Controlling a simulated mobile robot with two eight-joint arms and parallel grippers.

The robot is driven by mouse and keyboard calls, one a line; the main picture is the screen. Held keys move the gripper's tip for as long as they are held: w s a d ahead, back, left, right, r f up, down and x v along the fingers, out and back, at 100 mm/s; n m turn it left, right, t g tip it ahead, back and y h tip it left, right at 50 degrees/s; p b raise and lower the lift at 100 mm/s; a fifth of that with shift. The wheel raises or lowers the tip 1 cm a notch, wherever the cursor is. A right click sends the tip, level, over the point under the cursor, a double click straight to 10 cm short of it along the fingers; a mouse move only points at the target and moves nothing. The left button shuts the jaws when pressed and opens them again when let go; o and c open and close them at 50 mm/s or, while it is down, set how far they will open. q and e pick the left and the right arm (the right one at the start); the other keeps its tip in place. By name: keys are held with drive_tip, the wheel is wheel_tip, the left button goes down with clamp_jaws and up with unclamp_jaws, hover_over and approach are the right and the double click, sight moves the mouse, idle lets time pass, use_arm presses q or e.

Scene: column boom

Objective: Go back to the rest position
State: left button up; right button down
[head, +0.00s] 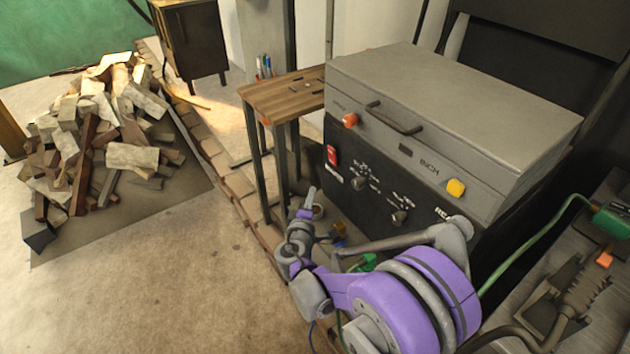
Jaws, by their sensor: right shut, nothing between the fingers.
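My right arm, purple and grey, comes in from the lower right and reaches up and left. My right gripper (309,198) is at its far end, small and pointing away, between the wooden side table and the front of the grey machine. It is shut with nothing between its fingers. It seems to touch nothing, though its distance from the table leg is hard to judge. My left gripper is not in view.
A grey-lidded machine (470,100) with knobs and a handle stands close behind my right arm. A small wooden table (270,97) holds pens. A pile of bricks and wood (100,140) lies on a mat at left. A cluttered bench (600,320) is at right. Front floor is clear.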

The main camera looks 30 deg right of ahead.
drive_tip(key=shift+s+a+f, duration=0.15)
drive_tip(key=shift+s+a, duration=0.4)
drive_tip(key=shift+s, duration=0.05)
drive_tip(key=s+a+f+m+g+y, duration=0.15)
drive_tip(key=s+m+g+y, duration=0.35)
drive_tip(key=s, duration=1)
drive_tip(key=s+a+f+m+g+y, duration=0.3)
drive_tip(key=s+a+m+y, duration=0.15)
drive_tip(key=s+a, duration=0.85)
use_arm(q)
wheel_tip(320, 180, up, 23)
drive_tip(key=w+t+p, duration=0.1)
drive_tip(key=p, duration=1.9)
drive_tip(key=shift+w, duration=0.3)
use_arm(e)
wheel_tip(320, 180, up, 23)
drive_tip(key=s+d+y, duration=0.1)
drive_tip(key=shift+f+n+t, duration=0.15)
drive_tip(key=shift+n+t, duration=0.15)
drive_tip(key=shift+n, duration=0.15)
